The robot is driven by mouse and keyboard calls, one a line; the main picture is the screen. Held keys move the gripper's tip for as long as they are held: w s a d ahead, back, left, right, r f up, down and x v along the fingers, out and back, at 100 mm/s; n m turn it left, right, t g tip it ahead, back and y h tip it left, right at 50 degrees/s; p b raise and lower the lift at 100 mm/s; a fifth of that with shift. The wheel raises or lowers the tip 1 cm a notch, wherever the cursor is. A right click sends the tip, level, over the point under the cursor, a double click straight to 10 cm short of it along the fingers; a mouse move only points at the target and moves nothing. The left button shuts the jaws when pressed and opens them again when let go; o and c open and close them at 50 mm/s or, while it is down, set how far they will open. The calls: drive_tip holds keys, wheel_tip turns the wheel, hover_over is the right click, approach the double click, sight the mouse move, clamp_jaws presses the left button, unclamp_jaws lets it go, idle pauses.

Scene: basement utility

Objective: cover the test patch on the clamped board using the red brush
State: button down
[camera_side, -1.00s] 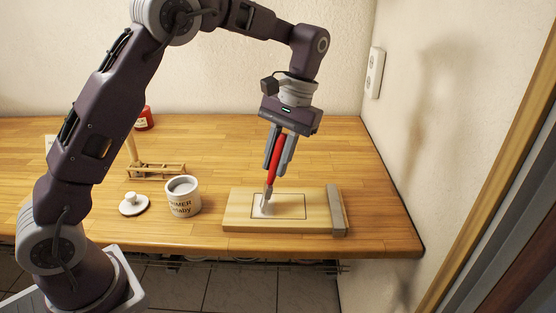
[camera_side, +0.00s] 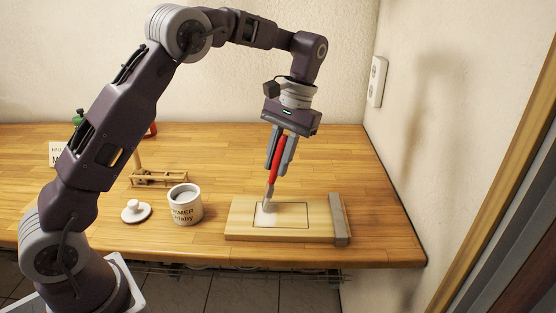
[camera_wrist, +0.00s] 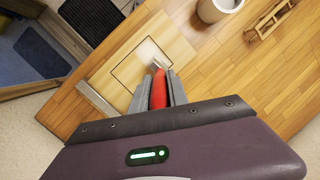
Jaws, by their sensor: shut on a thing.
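My gripper (camera_side: 278,166) is shut on the red brush (camera_side: 279,152) and holds it nearly upright, bristles down. The brush's red handle also shows between the fingers in the wrist view (camera_wrist: 158,90). The bristles are at the far left part of the test patch (camera_side: 294,214), a dark-outlined rectangle on the pale wooden board (camera_side: 238,222). White paint (camera_side: 263,218) covers the left part of the patch; the right part is bare wood. A grey clamp bar (camera_side: 338,218) lies across the board's right end. Whether the bristles press on the wood is hard to tell.
The white primer pot (camera_side: 186,207) stands open left of the board, its lid (camera_side: 136,211) beside it. A small wooden rack (camera_side: 158,179) is behind them. A wall with a socket (camera_side: 376,81) borders the table at right. The tabletop behind the board is clear.

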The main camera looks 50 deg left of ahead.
drive_tip(key=shift+f, duration=0.15)
drive_tip(key=shift+w+d, duration=0.45)
drive_tip(key=shift+s+a+r, duration=0.2)
drive_tip(key=shift+s+a, duration=0.6)
drive_tip(key=shift+s, duration=0.05)
drive_tip(key=shift+w+d, duration=0.8)
drive_tip(key=shift+w, duration=0.05)
drive_tip(key=shift+s+a+f, duration=0.15)
drive_tip(key=shift+s+a, duration=0.7)
drive_tip(key=shift+w+d, duration=0.85)
drive_tip(key=shift+s+a, duration=0.45)
